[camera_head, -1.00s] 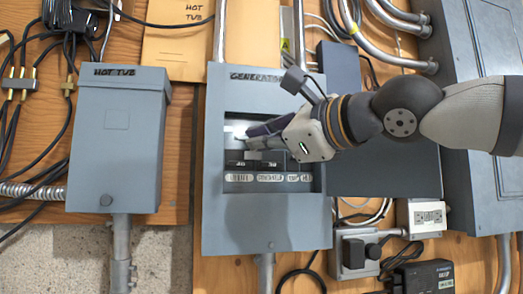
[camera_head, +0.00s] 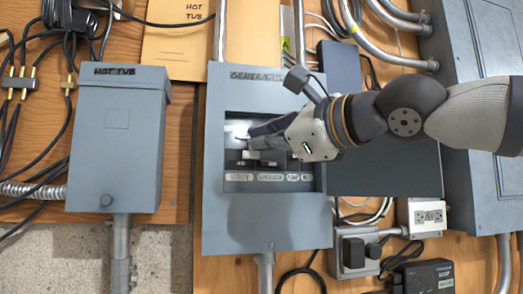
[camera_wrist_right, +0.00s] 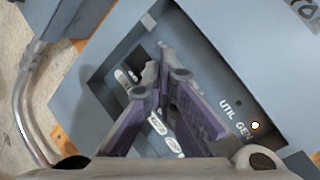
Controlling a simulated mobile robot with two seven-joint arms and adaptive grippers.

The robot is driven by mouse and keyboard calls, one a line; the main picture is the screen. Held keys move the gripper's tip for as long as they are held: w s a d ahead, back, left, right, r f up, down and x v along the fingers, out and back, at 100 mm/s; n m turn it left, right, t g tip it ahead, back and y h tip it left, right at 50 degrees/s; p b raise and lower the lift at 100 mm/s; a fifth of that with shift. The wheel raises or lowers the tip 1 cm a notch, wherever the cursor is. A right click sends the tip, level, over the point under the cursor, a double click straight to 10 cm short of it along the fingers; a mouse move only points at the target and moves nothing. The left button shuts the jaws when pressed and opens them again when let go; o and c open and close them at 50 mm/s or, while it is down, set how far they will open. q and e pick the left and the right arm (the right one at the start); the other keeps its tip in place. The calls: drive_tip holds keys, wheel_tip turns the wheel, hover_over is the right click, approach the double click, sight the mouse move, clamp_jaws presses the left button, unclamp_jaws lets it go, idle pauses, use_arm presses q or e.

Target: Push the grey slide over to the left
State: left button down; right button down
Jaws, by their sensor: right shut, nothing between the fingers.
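The grey generator box (camera_head: 266,215) has an open recess with black breakers (camera_head: 238,164) and a row of white labels below them. My right gripper (camera_head: 250,141) is shut and empty, reaching into the recess from the right. In the right wrist view its purple-sided fingers (camera_wrist_right: 160,75) meet over the recess and hide part of what lies behind. I cannot tell whether the fingertips touch the slide. My left gripper is not in view.
A closed hot tub box (camera_head: 117,150) hangs to the left, with cables further left. Conduits run above and below the generator box. A large grey panel (camera_head: 480,60) stands at the right, with outlets (camera_head: 355,252) and a black adapter (camera_head: 425,277) at lower right.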

drive_tip(key=s+d, duration=0.2)
drive_tip(key=s, duration=0.4)
drive_tip(key=shift+s, duration=0.25)
idle(0.3)
